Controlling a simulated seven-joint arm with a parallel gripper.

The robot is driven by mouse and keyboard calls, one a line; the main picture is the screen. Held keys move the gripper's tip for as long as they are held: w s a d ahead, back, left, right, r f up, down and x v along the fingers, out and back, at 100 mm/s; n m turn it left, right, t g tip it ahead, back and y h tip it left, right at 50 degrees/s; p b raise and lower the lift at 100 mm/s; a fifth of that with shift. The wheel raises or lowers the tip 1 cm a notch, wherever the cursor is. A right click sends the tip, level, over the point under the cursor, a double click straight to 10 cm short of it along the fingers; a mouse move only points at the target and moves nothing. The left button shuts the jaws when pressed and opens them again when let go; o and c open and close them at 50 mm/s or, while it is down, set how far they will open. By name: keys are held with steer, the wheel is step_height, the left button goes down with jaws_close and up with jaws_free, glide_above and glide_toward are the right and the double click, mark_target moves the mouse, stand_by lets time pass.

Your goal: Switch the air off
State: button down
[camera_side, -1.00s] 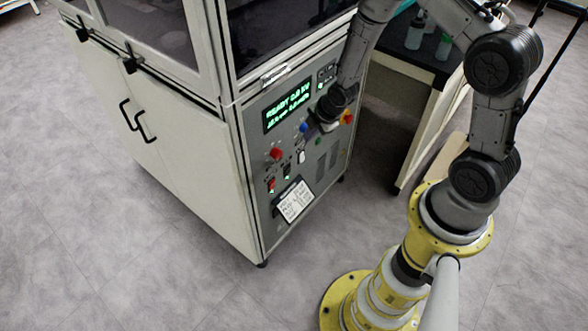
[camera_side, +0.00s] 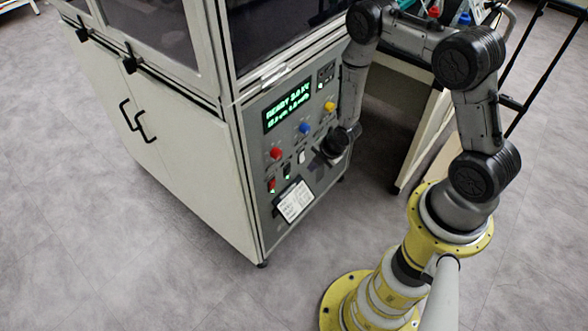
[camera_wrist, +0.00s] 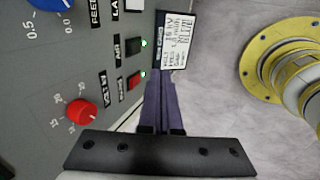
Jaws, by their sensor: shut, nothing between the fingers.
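In the side view my gripper (camera_side: 318,157) is in front of the panel, right of the switches; contact cannot be told.
Red (camera_side: 276,153), blue (camera_side: 304,128) and yellow (camera_side: 329,106) knobs sit above the switches, under a lit green display (camera_side: 287,106). A printed card (camera_side: 294,202) is fixed below the switches. A bench (camera_side: 411,140) stands to the right.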

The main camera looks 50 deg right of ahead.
mark_target(288, 169)
steer(key=w+f, duration=0.7)
steer(key=shift+w+f, duration=0.3)
steer(key=shift+w, duration=0.05)
steer(key=shift+w+r, duration=0.15)
steer(key=shift+w, duration=0.35)
steer(key=shift+r, duration=0.2)
steer(key=shift+r, duration=0.65)
steer(key=shift+s, duration=0.15)
